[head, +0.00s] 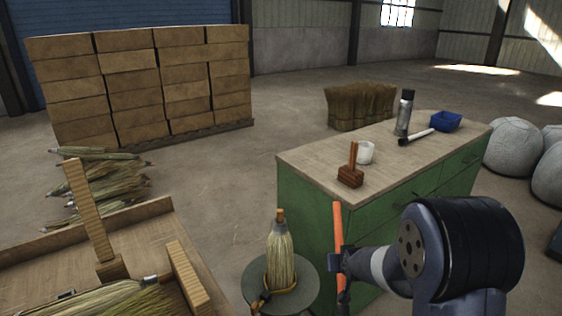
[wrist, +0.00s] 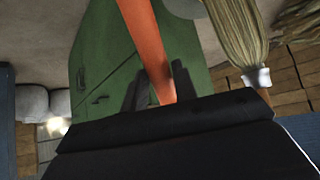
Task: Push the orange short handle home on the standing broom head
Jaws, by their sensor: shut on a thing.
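The orange short handle (head: 338,225) stands nearly upright in my gripper (head: 341,263), to the right of the broom head. In the wrist view the handle (wrist: 146,40) runs down between the dark fingers (wrist: 155,92), which are shut on it. The broom head (head: 280,262) stands upright, straw down, on a round grey-green stand (head: 306,293). It has a pale collar and a short brown stub (head: 280,214) on top. In the wrist view the broom head (wrist: 237,35) shows upside down at the upper right, apart from the handle. The handle's lower end is hard to make out.
A wooden table (head: 150,235) with straw bundles is at left. Stacked boxes (head: 145,85) stand behind.

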